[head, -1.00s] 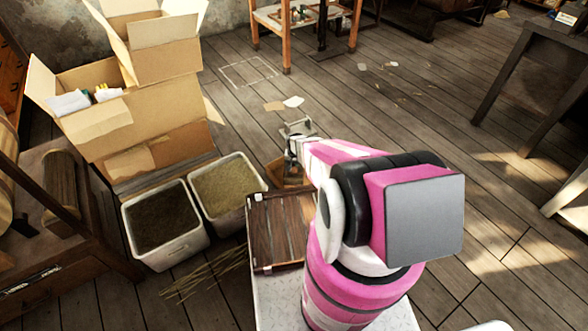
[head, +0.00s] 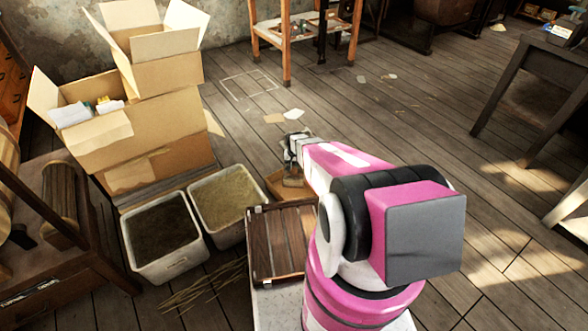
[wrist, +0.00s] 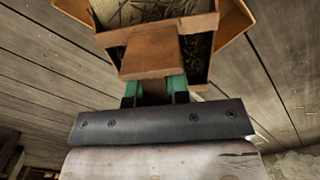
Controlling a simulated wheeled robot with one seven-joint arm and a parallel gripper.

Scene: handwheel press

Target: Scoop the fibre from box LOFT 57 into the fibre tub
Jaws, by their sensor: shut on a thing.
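My gripper (head: 292,160) is at the end of my pink and white arm, low over a small open cardboard box (head: 275,184) on the floor. In the wrist view its green-padded fingers (wrist: 156,90) are shut on the brown handle (wrist: 152,58) of a scoop. Cardboard flaps (wrist: 236,18) and tan material (wrist: 135,12) show beyond the handle. I cannot read any label. Two white tubs stand left: one with tan fibre-like fill (head: 226,196), one with dark brown fill (head: 163,230).
Large cardboard boxes (head: 150,128) stand behind the tubs. A slatted wooden tray (head: 280,240) lies beside my arm. Stalks (head: 205,285) lie on the floor before the tubs. A wooden bench (head: 50,210) is at far left. The floor to the right is mostly clear.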

